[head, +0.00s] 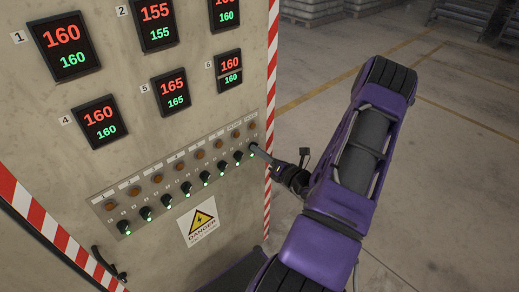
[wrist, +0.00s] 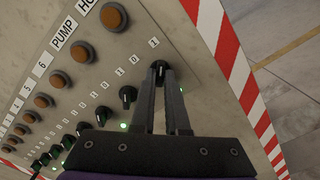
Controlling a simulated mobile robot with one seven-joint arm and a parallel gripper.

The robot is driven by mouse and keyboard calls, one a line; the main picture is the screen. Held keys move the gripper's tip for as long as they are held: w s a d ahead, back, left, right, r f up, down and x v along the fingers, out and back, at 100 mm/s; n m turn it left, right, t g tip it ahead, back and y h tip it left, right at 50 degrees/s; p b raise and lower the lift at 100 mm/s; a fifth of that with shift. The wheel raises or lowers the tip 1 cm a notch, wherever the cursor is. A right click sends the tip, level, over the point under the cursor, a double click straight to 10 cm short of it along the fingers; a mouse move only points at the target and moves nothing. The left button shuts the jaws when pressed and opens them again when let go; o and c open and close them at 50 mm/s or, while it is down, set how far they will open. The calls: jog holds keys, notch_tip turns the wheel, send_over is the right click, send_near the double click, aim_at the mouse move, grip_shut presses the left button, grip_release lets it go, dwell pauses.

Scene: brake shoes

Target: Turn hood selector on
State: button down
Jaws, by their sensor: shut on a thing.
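The hood selector is the black knob at the right end of the bottom row on the panel, in the wrist view (wrist: 158,69) and in the head view (head: 251,146). Its label above begins "HO" and is cut off by the picture edge. My gripper (wrist: 158,80) reaches the knob with its two long fingers shut around it. In the head view my gripper (head: 254,149) comes to the panel from the right. A small green glow shows beside the right finger. The knob's exact angle is hard to tell because the fingers cover its sides.
A row of similar black selectors (head: 185,188) with green lights runs left, below orange buttons (head: 178,167). The PUMP selector (wrist: 128,95) is close to my left finger. Red-and-white striped edging (wrist: 230,60) borders the cabinet. Open floor (head: 430,140) lies to the right.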

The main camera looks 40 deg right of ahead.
jog(key=shift+w+d+r, duration=0.1)
jog(key=shift+d+r, duration=0.05)
jog(key=shift+r, duration=0.05)
dwell(0.3)
jog(key=c, duration=1.1)
grip_release()
jog(key=shift+o, duration=0.9)
jog(key=shift+f, duration=0.1)
jog(key=s+d, duration=0.1)
jog(key=s, duration=1.6)
jog(key=shift+s+d, duration=0.15)
jog(key=shift+s, duration=0.1)
